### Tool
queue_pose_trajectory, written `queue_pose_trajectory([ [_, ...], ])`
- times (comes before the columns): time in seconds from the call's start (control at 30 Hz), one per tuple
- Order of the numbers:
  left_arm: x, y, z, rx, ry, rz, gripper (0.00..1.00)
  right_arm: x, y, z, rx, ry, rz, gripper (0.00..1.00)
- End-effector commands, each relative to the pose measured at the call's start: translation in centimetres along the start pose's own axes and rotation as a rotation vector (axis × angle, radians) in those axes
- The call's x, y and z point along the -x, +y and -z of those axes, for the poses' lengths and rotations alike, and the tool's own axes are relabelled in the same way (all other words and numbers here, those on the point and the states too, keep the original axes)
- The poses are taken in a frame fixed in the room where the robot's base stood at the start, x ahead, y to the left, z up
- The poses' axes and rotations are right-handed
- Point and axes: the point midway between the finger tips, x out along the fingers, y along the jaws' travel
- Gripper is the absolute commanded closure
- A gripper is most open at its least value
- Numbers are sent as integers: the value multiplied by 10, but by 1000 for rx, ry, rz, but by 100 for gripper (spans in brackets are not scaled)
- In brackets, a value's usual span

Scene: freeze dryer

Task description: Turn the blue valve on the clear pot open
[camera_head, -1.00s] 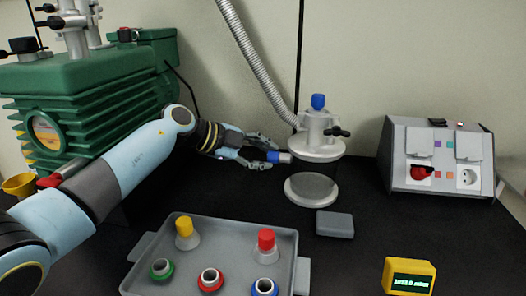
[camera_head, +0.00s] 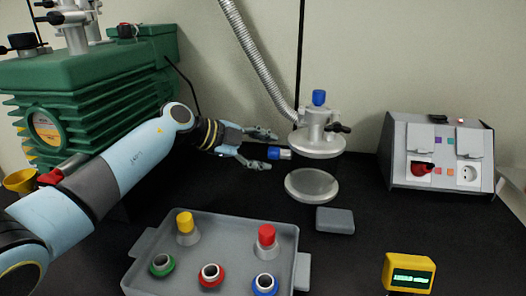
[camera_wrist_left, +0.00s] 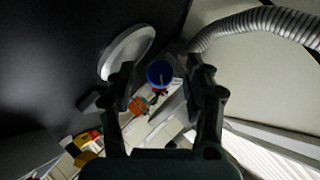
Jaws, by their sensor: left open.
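The clear pot (camera_head: 316,165) stands on the dark bench, its see-through wall hard to make out between a grey lid and a round base. A blue valve (camera_head: 280,154) with a white part sticks out from its left side. My left gripper (camera_head: 270,149) is open and comes in from the left, its fingertips just left of the valve, one above and one below its level. In the left wrist view the blue valve (camera_wrist_left: 160,74) shows end-on between the two spread fingers (camera_wrist_left: 161,80). No contact is visible. My right gripper is not in view.
A blue cap (camera_head: 319,97) and a black handle (camera_head: 338,128) sit on the pot's top, near a ribbed hose (camera_head: 258,62). A grey tray (camera_head: 215,225) with several capped pieces lies in front. A green pump (camera_head: 85,85) stands left, a socket box (camera_head: 438,150) right.

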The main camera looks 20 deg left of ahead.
Motion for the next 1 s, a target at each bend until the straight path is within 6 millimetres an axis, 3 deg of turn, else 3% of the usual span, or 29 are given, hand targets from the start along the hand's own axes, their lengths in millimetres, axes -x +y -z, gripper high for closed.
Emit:
queue_pose_trajectory([
  [0.33, 53, 1, -1, -4, -3, -3, 49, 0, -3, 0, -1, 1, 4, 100],
  [0.5, 71, 1, -1, -2, -2, -2, 49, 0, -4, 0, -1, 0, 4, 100],
  [0.87, 74, 0, 0, 0, 0, -1, 49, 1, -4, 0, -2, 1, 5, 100],
  [1.0, 79, -8, 5, -1, 0, 2, 49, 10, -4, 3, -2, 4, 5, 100],
])
